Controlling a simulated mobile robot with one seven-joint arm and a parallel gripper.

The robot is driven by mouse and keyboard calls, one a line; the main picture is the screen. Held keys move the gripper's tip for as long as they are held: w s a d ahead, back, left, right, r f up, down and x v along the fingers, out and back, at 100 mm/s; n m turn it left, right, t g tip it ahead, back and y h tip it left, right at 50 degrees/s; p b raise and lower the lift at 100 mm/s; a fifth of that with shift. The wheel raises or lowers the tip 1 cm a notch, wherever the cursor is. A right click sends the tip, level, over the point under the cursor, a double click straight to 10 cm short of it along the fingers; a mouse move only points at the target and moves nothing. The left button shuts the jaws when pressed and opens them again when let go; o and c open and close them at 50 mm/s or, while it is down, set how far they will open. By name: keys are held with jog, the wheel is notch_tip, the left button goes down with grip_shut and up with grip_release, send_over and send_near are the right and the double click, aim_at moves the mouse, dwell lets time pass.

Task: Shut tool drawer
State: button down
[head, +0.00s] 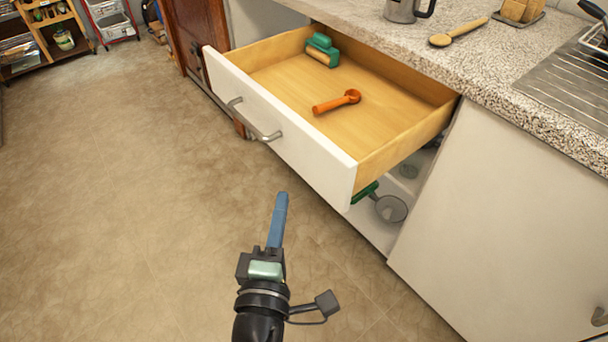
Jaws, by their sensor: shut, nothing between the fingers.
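The tool drawer (294,127) is pulled out from under the stone counter, with a white front and a wooden inside. Its grey bar handle (254,122) is on the front. An orange scoop-like tool (337,102) and a green-handled tool (322,50) lie inside, clear of the rim. My gripper (279,203) is shut and empty, with its blue fingers pointing up the picture. It appears in front of the drawer, below the front's right part in the picture, apart from the handle.
Below the drawer, an open shelf (372,222) holds a green-handled pan or strainer (391,208). A white cabinet panel (500,220) stands at right. The counter (480,60) carries a wooden spoon (459,33) and a metal jug (403,10). The floor (110,190) at left is clear.

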aim_at(307, 163)
jog(key=shift+w+d+p, duration=0.2)
jog(key=shift+w+d, duration=0.45)
jog(key=shift+w, duration=0.3)
jog(key=shift+w+d+p, duration=0.15)
jog(key=shift+w+d, duration=0.5)
jog(key=shift+w, duration=0.25)
jog(key=shift+w+d+p, duration=0.2)
jog(key=shift+w+d, duration=0.45)
jog(key=shift+w, duration=0.3)
